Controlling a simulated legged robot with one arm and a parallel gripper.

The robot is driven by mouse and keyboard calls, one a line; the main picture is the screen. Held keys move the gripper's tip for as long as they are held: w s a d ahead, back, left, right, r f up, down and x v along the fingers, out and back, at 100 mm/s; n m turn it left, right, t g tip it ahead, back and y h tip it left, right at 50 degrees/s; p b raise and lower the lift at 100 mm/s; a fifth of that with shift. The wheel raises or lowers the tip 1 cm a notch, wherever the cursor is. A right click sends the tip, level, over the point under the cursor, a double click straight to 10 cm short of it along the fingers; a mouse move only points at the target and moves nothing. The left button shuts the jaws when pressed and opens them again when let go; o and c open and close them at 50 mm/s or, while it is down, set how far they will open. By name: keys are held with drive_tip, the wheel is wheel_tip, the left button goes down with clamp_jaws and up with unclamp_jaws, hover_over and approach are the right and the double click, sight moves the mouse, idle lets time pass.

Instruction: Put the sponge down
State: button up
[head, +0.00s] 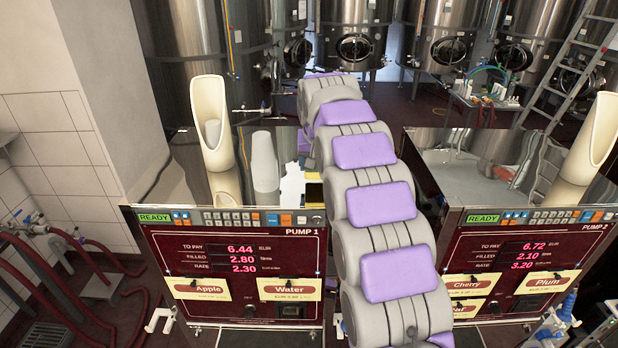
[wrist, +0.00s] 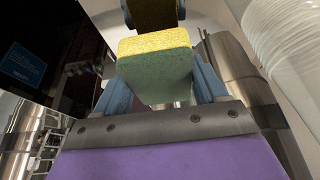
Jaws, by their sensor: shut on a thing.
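A yellow-green sponge (wrist: 155,68) is between the two blue-grey fingers of my gripper (wrist: 160,80) in the wrist view. The gripper is shut on it. Above it in the wrist view is a second yellow patch beside dark finger-like shapes; it looks like a reflection in shiny metal. In the head view my arm reaches away past the right side of pump 1 (head: 240,275), and I cannot make out the gripper or sponge there. Whether the sponge touches any surface cannot be told.
Pump 2 (head: 530,265) stands to the right of my arm. Both pumps have shiny steel tops and cream spout-like tubes (head: 208,110). Steel tanks (head: 355,45) and a ladder (head: 572,65) stand behind. Red hoses (head: 60,265) lie at the left. A white ribbed cylinder (wrist: 292,40) is close at the wrist view's upper right.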

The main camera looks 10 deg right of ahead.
sight(307, 178)
drive_tip(key=shift+s+a, duration=0.5)
drive_tip(key=shift+a, duration=0.4)
drive_tip(key=shift+s+a+f, duration=0.2)
drive_tip(key=shift+s+a, duration=0.05)
drive_tip(key=shift+a, duration=0.5)
drive_tip(key=shift+d+f+p, duration=0.15)
drive_tip(key=shift+f+p, duration=0.05)
drive_tip(key=shift+f, duration=0.65)
drive_tip(key=shift+d+f+p, duration=0.15)
drive_tip(key=shift+f+p, duration=0.05)
drive_tip(key=shift+f, duration=0.6)
drive_tip(key=o, duration=0.9)
drive_tip(key=shift+a+f, duration=0.1)
drive_tip(key=shift+a, duration=0.05)
drive_tip(key=shift+o, duration=0.2)
